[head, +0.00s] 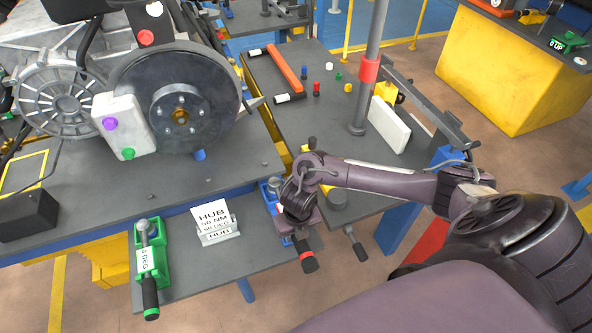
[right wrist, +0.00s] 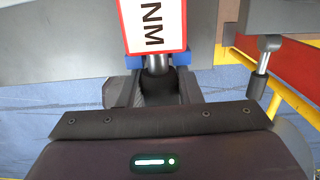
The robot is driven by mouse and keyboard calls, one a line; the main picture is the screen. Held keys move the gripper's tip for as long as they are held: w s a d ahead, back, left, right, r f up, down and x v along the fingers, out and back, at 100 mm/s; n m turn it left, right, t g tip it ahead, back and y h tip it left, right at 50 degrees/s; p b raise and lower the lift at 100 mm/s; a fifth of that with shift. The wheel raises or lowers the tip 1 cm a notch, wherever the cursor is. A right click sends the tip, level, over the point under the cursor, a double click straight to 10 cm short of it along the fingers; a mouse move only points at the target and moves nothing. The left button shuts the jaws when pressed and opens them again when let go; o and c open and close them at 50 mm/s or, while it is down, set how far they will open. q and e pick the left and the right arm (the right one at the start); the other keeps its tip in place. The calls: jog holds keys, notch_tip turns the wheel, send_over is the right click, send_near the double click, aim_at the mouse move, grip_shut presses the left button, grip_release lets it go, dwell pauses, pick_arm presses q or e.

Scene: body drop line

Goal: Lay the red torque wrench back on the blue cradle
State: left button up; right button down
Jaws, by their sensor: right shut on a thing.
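The red torque wrench (head: 308,262) is in my right gripper (head: 299,214), its black handle with a red band sticking out toward the front of the bench. In the right wrist view its red-edged "NM" label (right wrist: 153,24) and dark shaft show, with the right gripper (right wrist: 158,92) shut around the handle. The blue cradle (head: 267,190) is under and beside the gripper at the bench's right end, mostly hidden. Blue parts of it (right wrist: 202,55) show on both sides of the wrench. I cannot tell whether the wrench touches the cradle. My left gripper is out of view.
A brake disc assembly (head: 180,100) is behind. A grey post (head: 368,70) and another handle (head: 354,243) are to the right.

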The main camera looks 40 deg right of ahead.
jog(key=shift+f+b, duration=0.5)
jog(key=shift+f, duration=0.1)
jog(key=c, duration=0.9)
grip_release()
jog(key=shift+c, duration=0.2)
notch_tip(320, 180, up, 6)
jog(key=p, duration=0.5)
